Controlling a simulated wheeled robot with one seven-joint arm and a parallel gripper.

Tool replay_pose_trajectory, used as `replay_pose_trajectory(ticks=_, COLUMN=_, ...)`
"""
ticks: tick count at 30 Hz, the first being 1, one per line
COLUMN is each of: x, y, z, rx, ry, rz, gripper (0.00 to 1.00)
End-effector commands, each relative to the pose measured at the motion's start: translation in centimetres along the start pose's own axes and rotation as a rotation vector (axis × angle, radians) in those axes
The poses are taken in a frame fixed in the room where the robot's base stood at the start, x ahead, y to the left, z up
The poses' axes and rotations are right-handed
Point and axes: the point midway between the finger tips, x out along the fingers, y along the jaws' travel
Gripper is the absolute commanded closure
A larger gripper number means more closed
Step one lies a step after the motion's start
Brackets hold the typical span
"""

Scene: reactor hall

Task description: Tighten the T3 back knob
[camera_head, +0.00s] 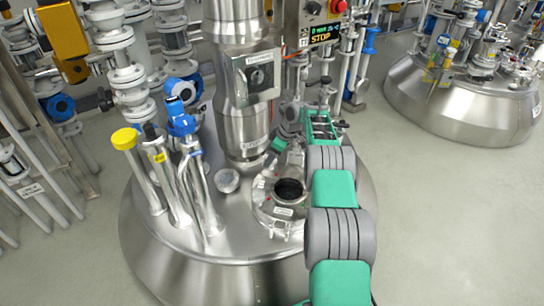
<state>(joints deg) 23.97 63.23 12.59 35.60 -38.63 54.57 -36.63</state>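The steel reactor lid (190,240) fills the middle of the view. On it is a round port (288,190) with a dark opening, a steel flange and small fittings around it. I cannot tell which fitting is the T3 back knob; small parts behind the port are partly hidden by my arm. My green and grey arm reaches up from the bottom, right of the port. The end of my arm, with my gripper (285,140), is among the fittings behind the port. Its fingers are too small and covered to show whether they are open or shut, or touching anything.
A thick steel column (246,110) stands left of my arm's end, with a display (325,35) above right. Steel pipes with a yellow cap (125,138) and blue valve heads (180,122) rise at left. A second reactor (450,100) stands back right; floor at right is clear.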

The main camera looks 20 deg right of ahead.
Motion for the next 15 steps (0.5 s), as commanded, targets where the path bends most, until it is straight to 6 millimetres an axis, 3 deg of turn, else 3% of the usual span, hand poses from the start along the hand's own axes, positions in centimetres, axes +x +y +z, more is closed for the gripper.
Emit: replay_pose_trajectory(ticks=15, x=-0.03, y=-0.01, z=-0.01, rx=0.0, ry=0.0, rz=0.0, gripper=0.76)
